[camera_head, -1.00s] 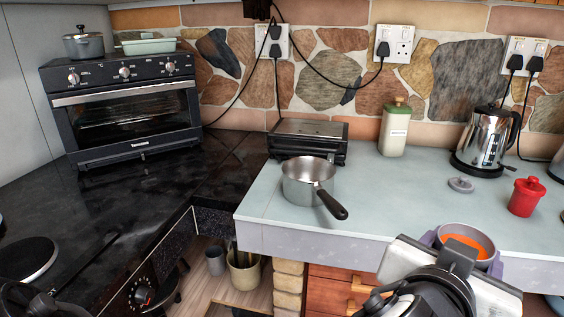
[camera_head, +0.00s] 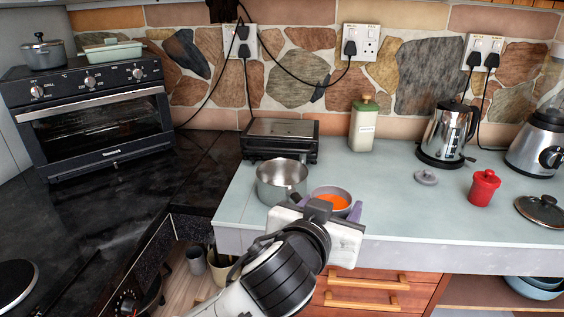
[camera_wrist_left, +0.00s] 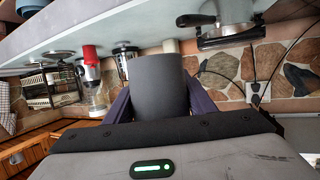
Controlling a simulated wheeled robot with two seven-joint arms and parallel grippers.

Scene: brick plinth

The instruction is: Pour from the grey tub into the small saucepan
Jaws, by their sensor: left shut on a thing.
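The small saucepan (camera_head: 281,184) is bare metal and stands on the pale counter near its front left corner. The grey tub (camera_head: 346,193) has orange contents and is close to the saucepan's right side, roughly upright. My left gripper (camera_head: 332,207) is shut on the tub, its purple fingers on either side. In the left wrist view the tub (camera_wrist_left: 160,85) sits between the fingers. I cannot tell whether tub and saucepan touch. My right gripper is out of view.
A black appliance with a metal top (camera_head: 281,137) stands behind the saucepan. A green-and-cream canister (camera_head: 363,128), kettle (camera_head: 447,135), grey lid (camera_head: 426,177), red jar (camera_head: 484,188) and blender (camera_head: 537,145) stand farther right.

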